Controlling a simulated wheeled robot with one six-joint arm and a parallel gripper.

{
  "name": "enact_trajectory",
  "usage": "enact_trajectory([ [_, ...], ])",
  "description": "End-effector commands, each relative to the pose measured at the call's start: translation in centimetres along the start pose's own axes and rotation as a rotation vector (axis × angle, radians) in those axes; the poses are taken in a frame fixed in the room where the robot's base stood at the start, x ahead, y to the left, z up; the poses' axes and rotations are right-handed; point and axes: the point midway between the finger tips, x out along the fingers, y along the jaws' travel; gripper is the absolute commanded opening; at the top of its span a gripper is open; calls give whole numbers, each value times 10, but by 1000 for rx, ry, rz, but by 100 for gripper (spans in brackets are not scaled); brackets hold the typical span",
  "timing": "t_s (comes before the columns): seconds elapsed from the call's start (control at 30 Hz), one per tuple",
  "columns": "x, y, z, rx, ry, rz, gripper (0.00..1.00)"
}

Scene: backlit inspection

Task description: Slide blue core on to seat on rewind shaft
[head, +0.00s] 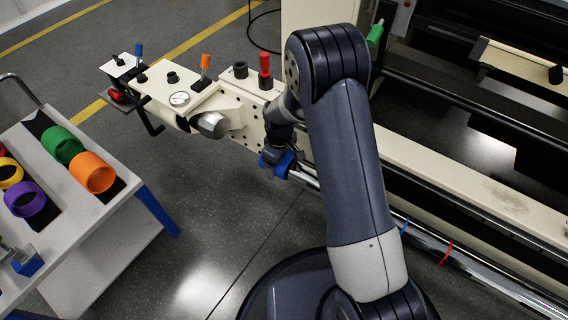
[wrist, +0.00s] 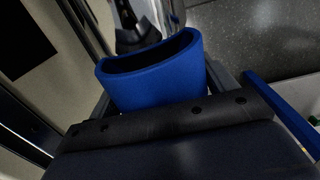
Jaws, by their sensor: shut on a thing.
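The blue core (wrist: 155,75) is a short hollow tube filling the middle of the wrist view, its open rim showing. My gripper (head: 277,155) is shut on it. In the head view the core (head: 286,165) is small and partly hidden by my gripper. It is at the left end of the shiny rewind shaft (head: 480,280), which runs to the lower right. I cannot tell whether the core is around the shaft end or only in front of it. The shaft carries a blue band (head: 404,226) and a red band (head: 446,253). My arm hides part of the shaft.
A cart (head: 110,215) at left holds green (head: 62,145), orange (head: 93,172) and purple (head: 25,199) cores. The machine's long cream beam (head: 500,200) runs behind the shaft. Floor between cart and shaft is clear.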

Motion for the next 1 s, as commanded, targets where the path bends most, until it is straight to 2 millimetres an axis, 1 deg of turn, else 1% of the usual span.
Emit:
enact_trajectory([
  [0.3, 0, 0, -17, -1, 1, 1, 52],
  [0.5, 0, 0, -24, -1, 0, 0, 52],
  [1.0, 0, 0, -25, 0, 0, 0, 52],
])
